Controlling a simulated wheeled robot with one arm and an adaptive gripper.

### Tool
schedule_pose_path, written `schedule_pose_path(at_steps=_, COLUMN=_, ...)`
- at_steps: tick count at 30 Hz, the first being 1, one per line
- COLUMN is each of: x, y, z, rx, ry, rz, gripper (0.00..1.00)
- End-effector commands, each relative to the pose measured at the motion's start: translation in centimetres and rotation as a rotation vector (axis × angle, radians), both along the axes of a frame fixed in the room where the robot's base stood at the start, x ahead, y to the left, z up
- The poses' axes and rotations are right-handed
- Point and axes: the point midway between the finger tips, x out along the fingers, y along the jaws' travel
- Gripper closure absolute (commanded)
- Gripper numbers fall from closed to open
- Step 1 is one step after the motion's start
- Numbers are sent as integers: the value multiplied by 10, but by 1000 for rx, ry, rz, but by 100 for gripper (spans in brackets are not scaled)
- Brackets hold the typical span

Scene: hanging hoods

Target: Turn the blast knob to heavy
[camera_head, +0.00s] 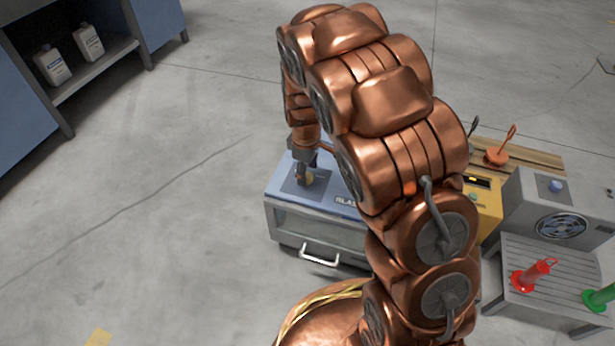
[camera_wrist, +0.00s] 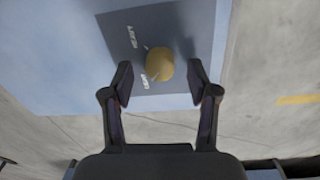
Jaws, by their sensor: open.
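The blast knob (camera_wrist: 160,62) is a round yellow knob on a dark panel (camera_wrist: 205,25) on top of a light blue cabinet (camera_head: 343,203). White lettering stands beside it in the wrist view, too small to read surely. Small pale marks show near the knob's edge; I cannot tell its exact setting. My gripper (camera_wrist: 160,83) is open. Its two fingers stand left and right of the knob's near side, with gaps to it on both sides. In the head view my gripper (camera_head: 306,166) points down over the panel and partly hides the knob.
The cabinet has a front window and a white handle (camera_head: 320,255). To the right are a yellow unit (camera_head: 487,205), a grey fan box (camera_head: 530,215) and a slatted table (camera_head: 540,275) with red and green things. Open floor lies left.

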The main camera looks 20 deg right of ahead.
Motion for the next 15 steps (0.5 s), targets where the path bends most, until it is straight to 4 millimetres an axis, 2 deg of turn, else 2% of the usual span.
schedule_pose_path(at_steps=1, x=0, y=0, z=-8, rx=1, ry=2, rz=-1, gripper=41)
schedule_pose_path(at_steps=3, x=0, y=0, z=-13, rx=1, ry=2, rz=-2, gripper=41)
schedule_pose_path(at_steps=11, x=0, y=0, z=-14, rx=1, ry=1, rz=-1, gripper=41)
schedule_pose_path(at_steps=15, x=0, y=0, z=-14, rx=1, ry=1, rz=-1, gripper=52)
